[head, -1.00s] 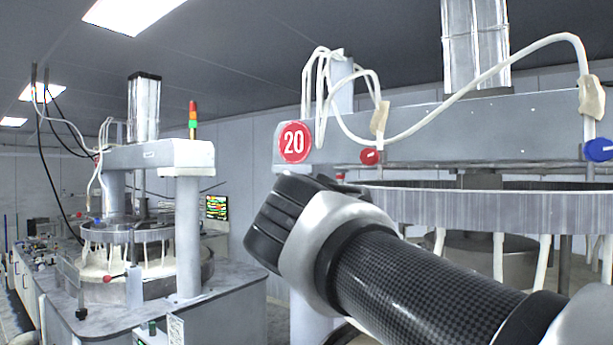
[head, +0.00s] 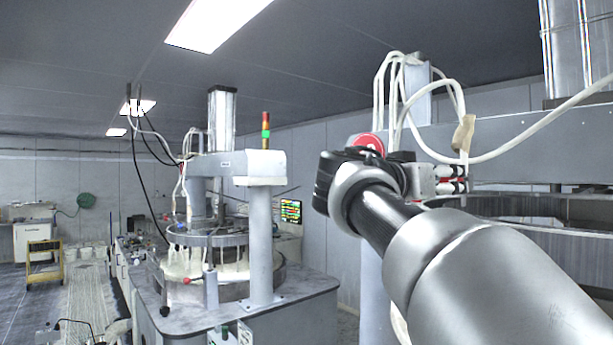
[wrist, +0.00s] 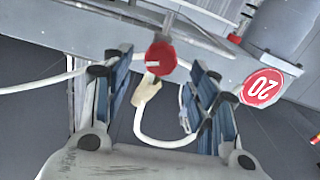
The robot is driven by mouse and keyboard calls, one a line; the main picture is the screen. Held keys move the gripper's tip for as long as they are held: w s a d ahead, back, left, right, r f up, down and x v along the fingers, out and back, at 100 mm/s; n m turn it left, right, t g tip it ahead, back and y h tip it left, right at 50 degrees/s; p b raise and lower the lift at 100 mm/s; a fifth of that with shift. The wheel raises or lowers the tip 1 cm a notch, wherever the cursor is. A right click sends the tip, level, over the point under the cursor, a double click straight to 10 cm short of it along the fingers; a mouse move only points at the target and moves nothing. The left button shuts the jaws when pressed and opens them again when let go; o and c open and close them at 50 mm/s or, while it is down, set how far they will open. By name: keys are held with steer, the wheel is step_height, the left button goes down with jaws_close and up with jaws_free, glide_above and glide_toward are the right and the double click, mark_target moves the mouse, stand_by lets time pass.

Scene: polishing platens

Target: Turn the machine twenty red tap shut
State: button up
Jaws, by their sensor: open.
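The red tap (wrist: 160,58) of machine twenty is a round red knob with a small pale mark, on the grey beam (wrist: 110,38) in the wrist view. My gripper (wrist: 158,68) is open, one finger on each side of the tap in the picture. I see no contact, and the depth between is hard to judge. The red 20 sign (wrist: 263,87) appears upside down to the right. In the head view my wrist partly covers the sign (head: 369,141). Small red parts show right of my wrist there; I cannot tell whether one is the tap.
A white hose (wrist: 165,143) loops behind the fingers, with a beige wrap (wrist: 146,92) near the tap. In the head view, white hoses (head: 455,88) hang close to my wrist. Another polishing machine (head: 225,265) stands to the left. A yellow cart (head: 44,262) stands on the floor far left.

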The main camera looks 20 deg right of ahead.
mark_target(448, 180)
steer(key=p+x, duration=0.1)
steer(key=x, duration=0.5)
steer(key=shift+a, duration=0.1)
steer(key=shift+c, duration=0.4)
steer(key=c, duration=1)
